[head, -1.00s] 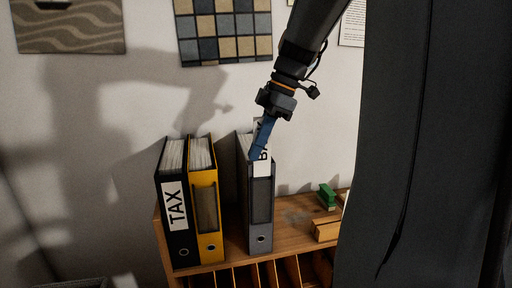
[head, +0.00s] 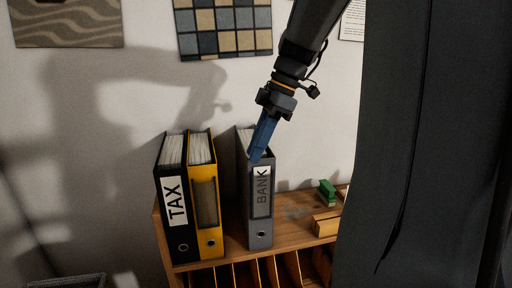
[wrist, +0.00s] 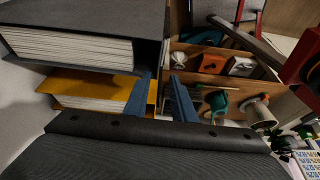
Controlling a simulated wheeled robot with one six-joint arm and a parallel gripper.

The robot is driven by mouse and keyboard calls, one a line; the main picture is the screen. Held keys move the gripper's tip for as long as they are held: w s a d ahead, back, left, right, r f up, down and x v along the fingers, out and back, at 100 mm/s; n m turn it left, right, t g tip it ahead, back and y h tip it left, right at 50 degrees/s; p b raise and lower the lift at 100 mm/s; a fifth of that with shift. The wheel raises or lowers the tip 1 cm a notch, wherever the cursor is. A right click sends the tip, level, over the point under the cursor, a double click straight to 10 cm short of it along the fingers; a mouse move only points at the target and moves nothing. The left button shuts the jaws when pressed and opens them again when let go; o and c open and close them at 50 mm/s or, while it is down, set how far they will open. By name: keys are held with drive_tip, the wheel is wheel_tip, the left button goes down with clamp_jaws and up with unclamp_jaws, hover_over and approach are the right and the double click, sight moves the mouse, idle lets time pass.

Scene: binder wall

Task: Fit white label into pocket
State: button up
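The white label (head: 263,172) reads "BANK" and sits in the spine pocket (head: 262,206) of the grey binder (head: 260,236). Most of the label looks greyed behind the pocket's film, and a short bright white end shows at the top. My gripper (head: 255,158) has its blue fingertips just above the label, at the top of the spine. In the wrist view my gripper (wrist: 161,98) has its two blue fingers apart, with nothing visible between them. The grey binder (wrist: 150,150) fills the lower part of that view, and its label is hidden there.
A black "TAX" binder (head: 175,220) and a yellow binder (head: 206,215) stand to the left on the wooden shelf (head: 225,258). A green stapler-like object (head: 327,192) and a wooden block (head: 326,224) lie to the right. The shelf between the yellow and grey binders is free.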

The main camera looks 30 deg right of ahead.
drive_tip(key=b+v, duration=0.1)
drive_tip(key=v, duration=0.6)
drive_tip(key=shift+r+b, duration=0.35)
drive_tip(key=shift+b, duration=0.05)
drive_tip(key=shift+s, duration=0.15)
